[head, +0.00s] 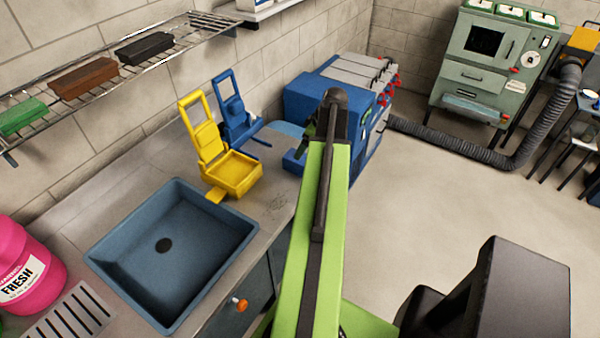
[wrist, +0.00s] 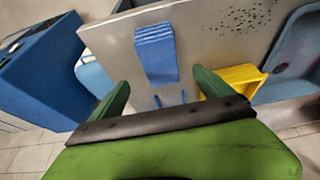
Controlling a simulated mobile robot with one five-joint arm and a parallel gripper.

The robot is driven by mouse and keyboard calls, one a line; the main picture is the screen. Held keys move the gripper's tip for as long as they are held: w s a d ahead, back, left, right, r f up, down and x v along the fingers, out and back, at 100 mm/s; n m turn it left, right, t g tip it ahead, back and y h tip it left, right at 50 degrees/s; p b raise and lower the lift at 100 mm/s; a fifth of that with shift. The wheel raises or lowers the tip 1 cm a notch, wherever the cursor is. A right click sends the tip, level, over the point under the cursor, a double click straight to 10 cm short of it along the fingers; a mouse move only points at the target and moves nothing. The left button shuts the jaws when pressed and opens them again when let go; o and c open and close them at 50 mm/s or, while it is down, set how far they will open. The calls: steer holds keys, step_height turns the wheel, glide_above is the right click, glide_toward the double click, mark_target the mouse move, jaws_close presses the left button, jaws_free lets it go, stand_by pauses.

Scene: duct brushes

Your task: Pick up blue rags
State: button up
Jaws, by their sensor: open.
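In the wrist view, a blue folded-looking piece with a ridged top (wrist: 156,55) lies ahead of my gripper (wrist: 160,88), over the grey counter. I cannot tell for sure whether it is the rags or part of the blue stand. My gripper is open, its two green fingers apart, with nothing held between them. In the head view, the blue upright stand (head: 235,115) is on the counter, behind and right of the yellow stand (head: 225,160). My arm hides most of my gripper there.
A blue sink (head: 205,230) is set in the counter, with a pink jug (head: 25,268) at its left. A wire shelf (head: 110,65) hangs above. A blue machine (head: 310,92) stands beyond the counter. Open floor (head: 450,205) lies right of my arm, crossed farther back by a grey hose (head: 480,155).

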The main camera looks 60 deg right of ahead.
mark_target(304, 158)
steer(key=b+x, duration=0.2)
steer(key=x, duration=0.2)
steer(key=shift+s, duration=0.15)
steer(key=b+x, duration=0.4)
steer(key=x, duration=0.1)
steer(key=shift+b, duration=0.4)
steer(key=shift+f, duration=0.3)
steer(key=c, duration=1.7)
